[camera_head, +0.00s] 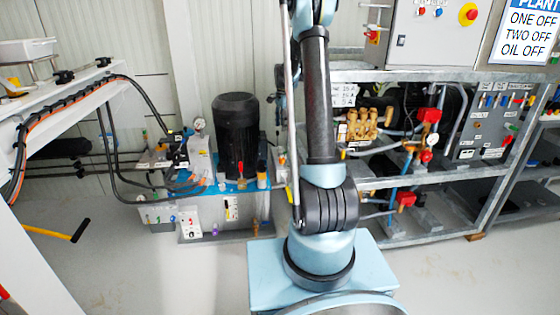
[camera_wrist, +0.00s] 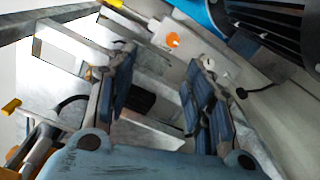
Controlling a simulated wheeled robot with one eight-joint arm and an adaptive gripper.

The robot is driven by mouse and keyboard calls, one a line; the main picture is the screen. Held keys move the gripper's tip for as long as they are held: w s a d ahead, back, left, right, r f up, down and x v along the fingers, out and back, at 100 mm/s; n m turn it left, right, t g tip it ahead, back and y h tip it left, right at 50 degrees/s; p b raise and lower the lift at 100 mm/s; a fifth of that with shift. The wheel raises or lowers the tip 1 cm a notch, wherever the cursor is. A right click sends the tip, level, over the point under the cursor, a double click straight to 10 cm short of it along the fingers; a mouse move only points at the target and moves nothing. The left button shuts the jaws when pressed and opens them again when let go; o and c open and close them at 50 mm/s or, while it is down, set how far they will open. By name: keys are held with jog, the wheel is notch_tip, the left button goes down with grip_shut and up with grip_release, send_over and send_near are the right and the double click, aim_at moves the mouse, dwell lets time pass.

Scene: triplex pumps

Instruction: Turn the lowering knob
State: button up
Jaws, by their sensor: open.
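My gripper (camera_wrist: 161,62) is open in the wrist view, its two blue-padded fingers spread apart. Between and beyond the fingers are white-grey surfaces and a dark ribbed part (camera_wrist: 138,97); nothing is visibly held. An orange round mark (camera_wrist: 172,40) shows on a white panel just past the fingertips. I cannot tell which part is the lowering knob. In the head view, the blue-based pump unit (camera_head: 205,205) has several small coloured controls on its front. The gripper does not show in the head view.
A black motor (camera_head: 236,130) stands on the pump unit; a dark ribbed body (camera_wrist: 275,30) fills the wrist view's upper right. Black hoses (camera_head: 120,165) run from the white bench at left. A metal rack (camera_head: 470,190) with pumps stands at right. A yellow-handled bar (camera_head: 80,231) juts over the floor.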

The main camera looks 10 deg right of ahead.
jog(key=m, duration=0.1)
send_over(282, 158)
notch_tip(282, 158, down, 5)
notch_tip(282, 158, down, 17)
jog(key=shift+s+a, duration=0.1)
jog(key=shift+s, duration=0.05)
dwell(0.4)
